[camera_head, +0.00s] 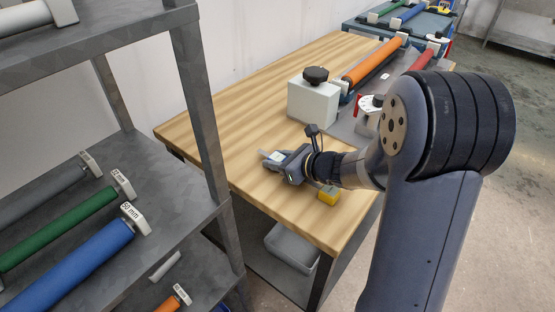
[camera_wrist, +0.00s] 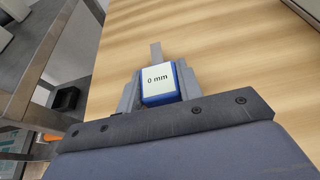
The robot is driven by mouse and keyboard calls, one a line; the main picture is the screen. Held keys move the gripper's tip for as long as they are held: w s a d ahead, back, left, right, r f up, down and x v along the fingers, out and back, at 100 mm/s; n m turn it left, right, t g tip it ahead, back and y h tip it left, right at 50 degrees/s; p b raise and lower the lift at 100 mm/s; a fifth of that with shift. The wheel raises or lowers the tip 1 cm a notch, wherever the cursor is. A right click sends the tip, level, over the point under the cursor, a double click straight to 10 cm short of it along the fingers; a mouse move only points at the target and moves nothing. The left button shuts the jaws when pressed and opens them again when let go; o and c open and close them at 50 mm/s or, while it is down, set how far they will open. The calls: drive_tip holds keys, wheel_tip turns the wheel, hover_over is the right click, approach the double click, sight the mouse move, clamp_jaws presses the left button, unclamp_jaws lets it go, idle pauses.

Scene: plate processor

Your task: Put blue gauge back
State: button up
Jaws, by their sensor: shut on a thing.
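The blue gauge (camera_wrist: 159,82) is a small blue block with a white label reading "0 mm" and a grey metal strip sticking out ahead of it. My gripper (camera_wrist: 160,85) is shut on it, with a grey finger on each side. The gauge is small there and mostly hidden by the gripper. I cannot tell whether it touches the table top.
A yellow block (camera_head: 328,195) lies near the table's front edge, under my wrist. A light grey box with a black knob (camera_head: 313,100) stands behind the gripper, beside an orange roller (camera_head: 374,62). A metal shelf (camera_head: 190,100) with several rollers stands left. The table's back left is clear.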

drive_tip(key=shift+f+b, duration=0.2)
drive_tip(key=shift+b, duration=0.1)
drive_tip(key=o, duration=1.1)
drive_tip(key=shift+r, duration=0.1)
drive_tip(key=shift+s+d+r+p, duration=0.1)
drive_tip(key=shift+d+r+p, duration=0.15)
drive_tip(key=shift+r+p, duration=0.1)
drive_tip(key=p+v, duration=0.1)
drive_tip(key=v, duration=1)
drive_tip(key=shift+s+d+r, duration=0.1)
drive_tip(key=shift+s, duration=0.1)
